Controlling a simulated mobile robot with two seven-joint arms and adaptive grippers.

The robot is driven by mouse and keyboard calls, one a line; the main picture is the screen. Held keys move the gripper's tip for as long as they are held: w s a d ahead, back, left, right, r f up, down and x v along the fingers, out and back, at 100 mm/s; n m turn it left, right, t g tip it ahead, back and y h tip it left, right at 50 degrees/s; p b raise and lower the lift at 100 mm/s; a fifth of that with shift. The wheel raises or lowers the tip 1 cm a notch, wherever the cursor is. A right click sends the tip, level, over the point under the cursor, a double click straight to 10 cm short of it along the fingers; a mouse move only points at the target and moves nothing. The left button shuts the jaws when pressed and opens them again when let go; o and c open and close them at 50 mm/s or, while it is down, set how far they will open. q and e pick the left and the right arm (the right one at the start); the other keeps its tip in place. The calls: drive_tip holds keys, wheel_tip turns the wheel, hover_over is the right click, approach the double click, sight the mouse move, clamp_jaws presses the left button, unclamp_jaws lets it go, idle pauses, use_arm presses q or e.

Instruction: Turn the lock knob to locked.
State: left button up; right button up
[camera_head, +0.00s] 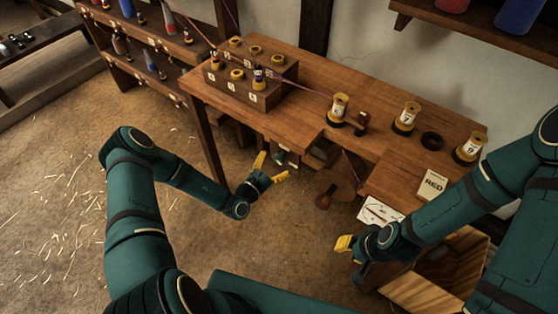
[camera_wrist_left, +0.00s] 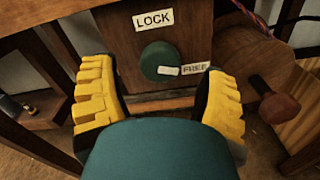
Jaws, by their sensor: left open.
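The lock knob (camera_wrist_left: 156,57) is a round dark green knob on a brown wooden panel in the left wrist view. A LOCK label (camera_wrist_left: 153,19) sits above it and a FREE label (camera_wrist_left: 196,68) to its lower right. The knob's white pointer (camera_wrist_left: 169,71) points toward FREE. In the head view the knob (camera_head: 280,156) shows small under the bench. My left gripper (camera_head: 271,168) is open in front of the panel, its yellow fingers on either side of the knob in the wrist view, apart from it. My right gripper (camera_head: 352,255) hangs by the bench's right part; its opening is unclear.
A wooden disc (camera_head: 342,182) with a reddish handle (camera_head: 324,198) is right of the knob. The bench (camera_head: 300,85) carries spools and a numbered block (camera_head: 245,92) with strands running across. A wooden crate (camera_head: 420,292) stands at lower right.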

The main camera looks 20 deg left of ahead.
use_arm(q)
drive_tip(key=shift+x, duration=1.35)
drive_tip(key=shift+c, duration=0.2)
drive_tip(key=c, duration=1.2)
